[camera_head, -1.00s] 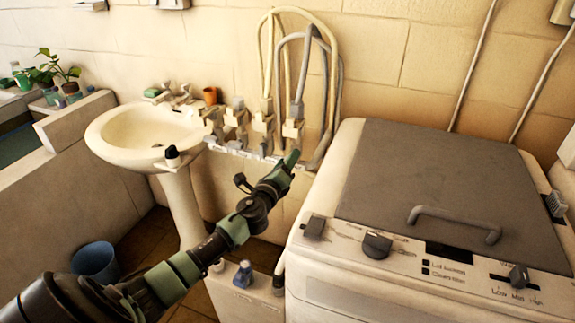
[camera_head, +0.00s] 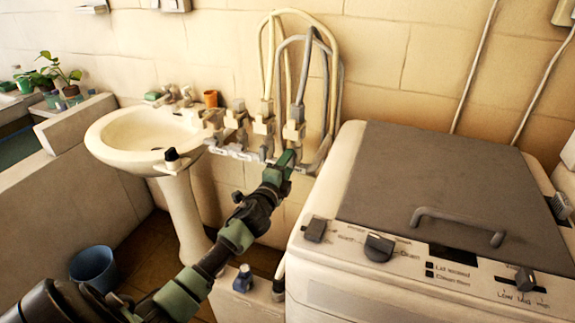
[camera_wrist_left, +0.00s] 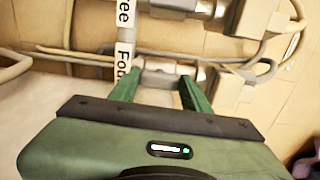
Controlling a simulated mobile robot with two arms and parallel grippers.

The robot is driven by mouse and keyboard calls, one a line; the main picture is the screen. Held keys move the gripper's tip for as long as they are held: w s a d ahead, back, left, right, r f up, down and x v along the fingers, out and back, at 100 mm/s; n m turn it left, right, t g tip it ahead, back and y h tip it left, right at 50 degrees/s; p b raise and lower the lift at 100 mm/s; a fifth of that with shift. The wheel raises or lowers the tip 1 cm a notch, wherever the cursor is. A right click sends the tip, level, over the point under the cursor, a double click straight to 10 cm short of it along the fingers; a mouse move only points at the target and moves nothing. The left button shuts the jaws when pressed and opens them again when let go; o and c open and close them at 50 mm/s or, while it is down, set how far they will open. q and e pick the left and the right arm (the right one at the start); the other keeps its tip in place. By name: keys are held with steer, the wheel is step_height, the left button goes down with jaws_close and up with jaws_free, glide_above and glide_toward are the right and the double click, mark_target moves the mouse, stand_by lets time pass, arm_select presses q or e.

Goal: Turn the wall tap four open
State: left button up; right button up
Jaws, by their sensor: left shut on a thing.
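Wall tap four (camera_head: 293,130) is the rightmost of the row of wall taps in the head view, with a grey hose on it. My left gripper (camera_head: 286,158) reaches up to it from below. In the left wrist view, the two green fingers of my left gripper (camera_wrist_left: 158,90) stand on either side of a pale metal part of tap four (camera_wrist_left: 160,72) and are shut on it. A white label strip (camera_wrist_left: 122,60) beside it reads "Fou", partly cut off by a finger. In the head view the gripper hides the tap's lower part. My right gripper is not in view.
The washing machine (camera_head: 428,185) stands close to the right of my left arm. The washbasin (camera_head: 118,148) is to the left. Cream and grey hoses (camera_head: 337,95) loop above the taps. A blue bucket (camera_head: 93,266) is on the floor.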

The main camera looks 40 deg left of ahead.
arm_select(q)
steer(key=shift+n, duration=0.3)
steer(key=o, duration=1.4)
steer(key=shift+c, duration=0.2)
steer(key=shift+s, duration=0.1)
steer(key=v, duration=0.7)
steer(key=shift+s+b, duration=0.3)
steer(key=shift+s, duration=0.05)
steer(key=shift+d, duration=0.1)
